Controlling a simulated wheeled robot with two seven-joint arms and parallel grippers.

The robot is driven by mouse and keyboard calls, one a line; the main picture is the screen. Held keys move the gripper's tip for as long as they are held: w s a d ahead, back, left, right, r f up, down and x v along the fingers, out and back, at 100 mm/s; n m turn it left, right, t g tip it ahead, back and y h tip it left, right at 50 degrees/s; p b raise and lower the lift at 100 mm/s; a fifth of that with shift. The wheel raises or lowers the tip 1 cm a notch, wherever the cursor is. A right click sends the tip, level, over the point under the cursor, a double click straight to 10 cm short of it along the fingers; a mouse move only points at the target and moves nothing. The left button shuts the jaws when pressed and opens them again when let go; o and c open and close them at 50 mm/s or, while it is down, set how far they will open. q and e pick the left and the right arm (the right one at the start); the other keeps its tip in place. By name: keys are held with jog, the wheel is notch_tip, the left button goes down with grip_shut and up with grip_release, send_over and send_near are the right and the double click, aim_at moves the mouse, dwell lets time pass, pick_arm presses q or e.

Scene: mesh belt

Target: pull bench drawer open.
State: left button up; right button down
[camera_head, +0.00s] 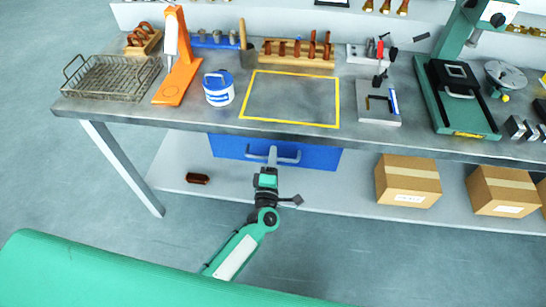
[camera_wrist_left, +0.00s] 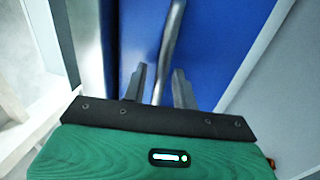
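The bench drawer has a blue front (camera_head: 325,158) under the front edge of the workbench (camera_head: 340,137). It looks shut, level with the bench edge. A grey bar handle (camera_head: 289,159) runs across its front. My left gripper (camera_head: 271,160) is at the middle of the handle, reaching up from below in the head view. In the left wrist view, the blue drawer front (camera_wrist_left: 225,45) fills the back. The handle (camera_wrist_left: 171,30) passes between the two dark fingers of my left gripper (camera_wrist_left: 160,75), which are apart with gaps beside the bar. My right gripper is not in view.
A lower shelf (camera_head: 330,190) holds cardboard boxes (camera_head: 407,182) at right and a small brown block (camera_head: 198,178). On the bench top stand a wire basket (camera_head: 108,78), an orange stand (camera_head: 178,80) and a blue-white tub (camera_head: 218,89). The floor in front is clear.

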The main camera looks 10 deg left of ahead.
pick_arm(q)
grip_shut()
jog(key=shift+s, duration=0.2)
